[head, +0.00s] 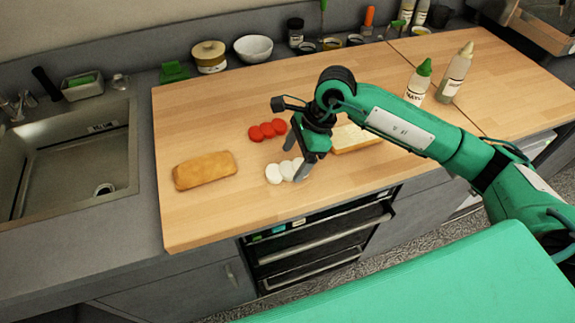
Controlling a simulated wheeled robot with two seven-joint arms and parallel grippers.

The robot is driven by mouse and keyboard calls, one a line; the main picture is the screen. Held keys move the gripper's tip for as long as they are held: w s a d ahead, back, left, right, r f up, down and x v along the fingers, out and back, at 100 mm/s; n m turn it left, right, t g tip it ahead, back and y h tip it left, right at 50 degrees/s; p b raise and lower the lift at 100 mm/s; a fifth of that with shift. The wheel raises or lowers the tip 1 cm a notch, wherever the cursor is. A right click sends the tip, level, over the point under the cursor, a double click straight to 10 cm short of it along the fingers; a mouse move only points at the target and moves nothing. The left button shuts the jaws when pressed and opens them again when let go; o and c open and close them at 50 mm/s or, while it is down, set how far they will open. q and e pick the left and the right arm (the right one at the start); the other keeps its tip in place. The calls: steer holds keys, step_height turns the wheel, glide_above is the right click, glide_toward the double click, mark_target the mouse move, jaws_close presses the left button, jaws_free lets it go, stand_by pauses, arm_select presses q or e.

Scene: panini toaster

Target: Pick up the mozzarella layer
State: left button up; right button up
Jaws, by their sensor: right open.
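The mozzarella layer (275,173) is a short row of white round slices lying on the wooden counter near its front edge. My right gripper (296,163) comes down over its right end, with its fingers pointing down and apart. The gripper is open, and part of the mozzarella is hidden behind a finger. I cannot tell whether the fingers touch it. My left gripper is not in view.
Red tomato slices (267,130) lie just behind the mozzarella. A toasted bread piece (205,171) lies to the left, and a bread slice (355,138) lies to the right, partly behind my arm. Bottles (455,75) stand at the right.

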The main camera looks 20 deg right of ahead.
steer(key=shift+x, duration=1.15)
steer(key=c, duration=1)
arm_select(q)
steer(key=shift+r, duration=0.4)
arm_select(e)
steer(key=shift+c, duration=0.2)
steer(key=shift+r, duration=0.15)
step_height(320, 180, up, 11)
steer(key=b, duration=0.2)
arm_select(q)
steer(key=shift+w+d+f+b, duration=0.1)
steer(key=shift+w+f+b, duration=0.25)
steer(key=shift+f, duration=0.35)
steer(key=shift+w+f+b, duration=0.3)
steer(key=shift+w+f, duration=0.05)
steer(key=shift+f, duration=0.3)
arm_select(e)
step_height(320, 180, up, 9)
glide_above(291, 167)
steer(key=shift+s, duration=0.1)
